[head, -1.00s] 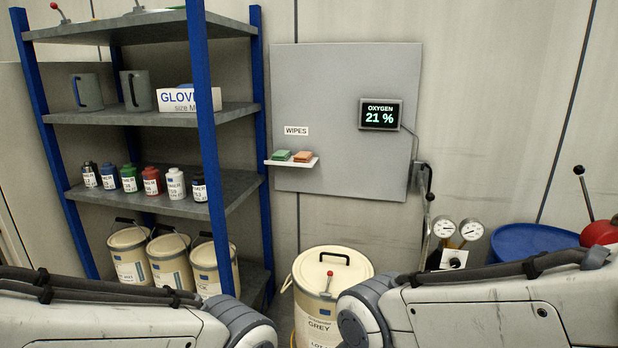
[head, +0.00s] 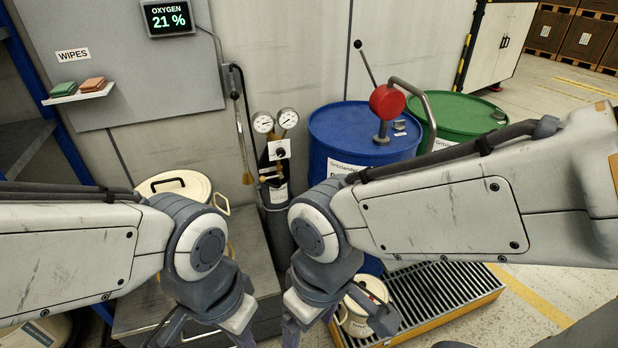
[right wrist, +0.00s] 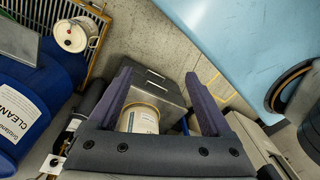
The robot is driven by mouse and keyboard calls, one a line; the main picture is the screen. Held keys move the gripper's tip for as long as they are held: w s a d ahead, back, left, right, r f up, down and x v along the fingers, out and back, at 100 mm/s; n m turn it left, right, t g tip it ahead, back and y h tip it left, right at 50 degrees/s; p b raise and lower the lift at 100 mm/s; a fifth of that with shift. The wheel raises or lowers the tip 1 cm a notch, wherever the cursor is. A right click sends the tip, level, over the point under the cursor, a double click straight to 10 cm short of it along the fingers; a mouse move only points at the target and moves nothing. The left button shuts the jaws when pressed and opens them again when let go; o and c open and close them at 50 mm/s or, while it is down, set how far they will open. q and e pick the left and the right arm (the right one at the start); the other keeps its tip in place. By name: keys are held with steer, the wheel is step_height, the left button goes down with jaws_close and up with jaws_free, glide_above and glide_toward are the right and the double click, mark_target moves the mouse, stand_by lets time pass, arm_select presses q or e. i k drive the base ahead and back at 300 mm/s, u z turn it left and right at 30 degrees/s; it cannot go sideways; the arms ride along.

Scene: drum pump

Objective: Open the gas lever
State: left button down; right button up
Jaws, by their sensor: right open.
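The gas cylinder (head: 276,190) stands against the wall between a cream drum and a blue drum. It has two round gauges (head: 275,122) and a white plate with a black knob (head: 280,153); a small dark fitting sits at its neck. I cannot tell which part is the gas lever. My right gripper (right wrist: 160,82) is open and empty in the right wrist view, and the cylinder's dark body (right wrist: 68,135) shows at lower left, outside the fingers. My left gripper (head: 210,335) is cut off by the head view's bottom edge.
A red hand pump (head: 387,102) tops the blue drum (head: 350,135), with a green drum (head: 462,115) behind. A small cream can (head: 362,310) stands on a grating (head: 470,297). The cream drum (head: 180,188) is left of the cylinder. A long rod (head: 241,130) hangs beside it.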

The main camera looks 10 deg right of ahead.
mark_target(261, 179)
steer(key=z, duration=0.55)
steer(key=k, duration=0.6)
steer(key=z, duration=0.95)
steer(key=i, duration=0.75)
steer(key=u, duration=0.75)
steer(key=i, duration=0.45)
steer(key=u, duration=0.5)
